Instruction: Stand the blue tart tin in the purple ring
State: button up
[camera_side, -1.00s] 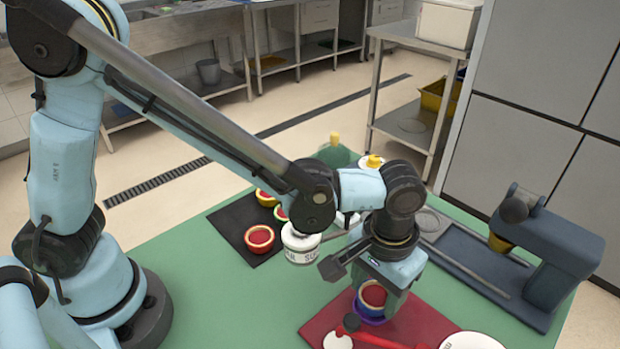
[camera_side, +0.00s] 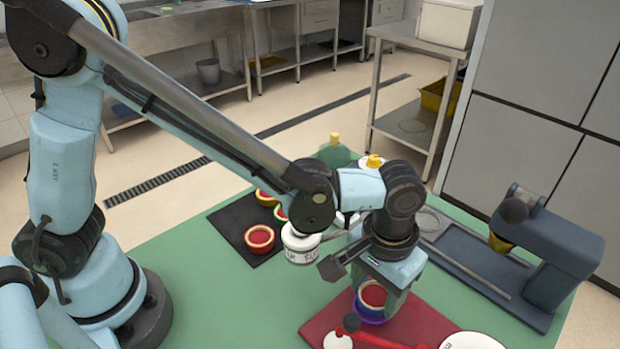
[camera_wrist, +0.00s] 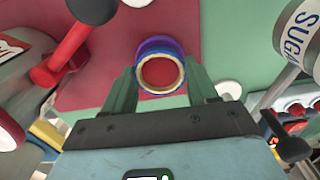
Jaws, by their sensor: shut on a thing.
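The blue tart tin (camera_side: 361,305) has a cream rim and a red filling; in the wrist view its rim (camera_wrist: 141,70) shows between my fingers. My gripper (camera_side: 374,299), also in the wrist view (camera_wrist: 161,76), is shut on the tin from both sides. The purple ring (camera_side: 370,320) lies on the red mat directly around or under the tin's base, and its edge shows in the wrist view (camera_wrist: 157,41). The tin looks about upright. My fingers hide part of both, so I cannot tell whether the tin rests fully down inside the ring.
A white sugar tin (camera_side: 301,247) stands left of my gripper. More tarts (camera_side: 259,238) sit on a black mat. A dark machine (camera_side: 560,265) stands right.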

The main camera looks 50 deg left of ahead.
aim_at(373, 301)
jog(key=shift+f, duration=0.6)
jog(key=o, duration=0.8)
jog(key=shift+r, duration=0.1)
notch_tip(373, 301, up, 11)
dwell(1.0)
jog(key=s+a+t, duration=0.2)
jog(key=a+t, duration=0.5)
jog(key=a, duration=1.8)
jog(key=shift+r, duration=0.25)
